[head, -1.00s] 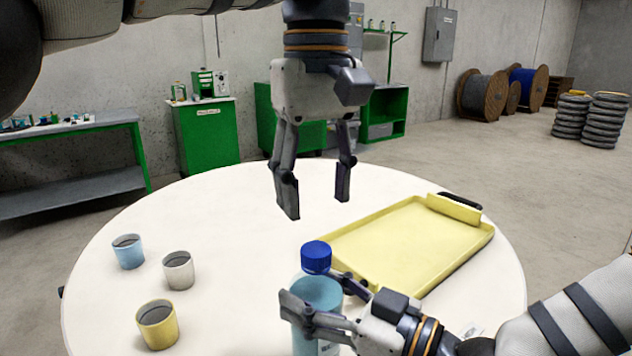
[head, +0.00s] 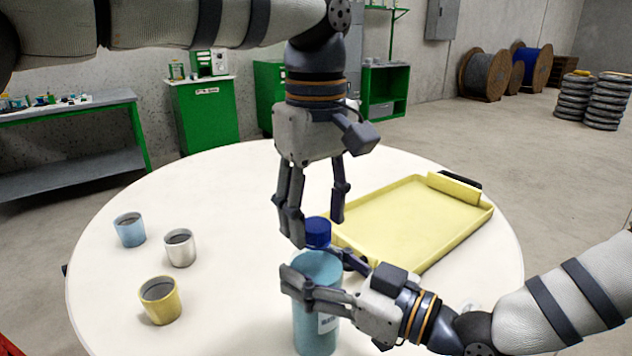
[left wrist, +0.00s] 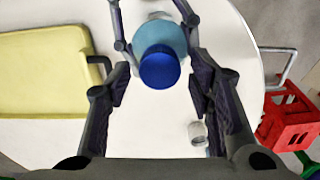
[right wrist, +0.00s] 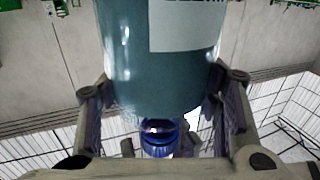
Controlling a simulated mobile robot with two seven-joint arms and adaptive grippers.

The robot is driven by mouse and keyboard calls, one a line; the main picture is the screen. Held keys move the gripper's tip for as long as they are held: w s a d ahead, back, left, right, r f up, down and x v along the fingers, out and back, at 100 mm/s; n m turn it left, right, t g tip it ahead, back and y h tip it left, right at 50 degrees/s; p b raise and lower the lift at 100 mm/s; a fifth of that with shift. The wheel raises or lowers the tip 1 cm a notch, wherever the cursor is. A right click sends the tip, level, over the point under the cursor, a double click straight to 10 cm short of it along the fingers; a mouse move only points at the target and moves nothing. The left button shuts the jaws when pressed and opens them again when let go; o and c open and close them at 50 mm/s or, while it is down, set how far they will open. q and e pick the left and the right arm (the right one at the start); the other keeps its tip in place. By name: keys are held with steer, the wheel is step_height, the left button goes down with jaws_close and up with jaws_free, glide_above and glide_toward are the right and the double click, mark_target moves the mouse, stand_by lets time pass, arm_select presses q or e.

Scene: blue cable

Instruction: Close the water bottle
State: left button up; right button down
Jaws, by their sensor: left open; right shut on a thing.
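The water bottle (head: 317,285) is light blue with a dark blue cap (head: 317,232) sitting on its top. It stands upright at the front of the round table. My right gripper (head: 318,268) is shut on the bottle's upper body from the right. In the right wrist view the bottle (right wrist: 160,60) fills the space between the fingers. My left gripper (head: 318,230) points down from above, open, with its fingertips around cap height. In the left wrist view the cap (left wrist: 160,68) lies between the spread fingers, apart from both. I cannot tell how tightly the cap sits.
A yellow tray (head: 415,225) lies on the white table (head: 230,200), right of the bottle. A blue cup (head: 130,230), a white cup (head: 180,248) and a yellow cup (head: 160,300) stand at the left. A red crate (left wrist: 290,122) shows beyond the table edge.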

arm_select(q)
steer(key=shift+f, duration=0.4)
jaws_close()
steer(key=m, duration=0.4)
steer(key=shift+m, duration=0.4)
steer(key=m, duration=2.1)
steer(key=shift+o, duration=0.7)
jaws_free()
steer(key=shift+r, duration=0.1)
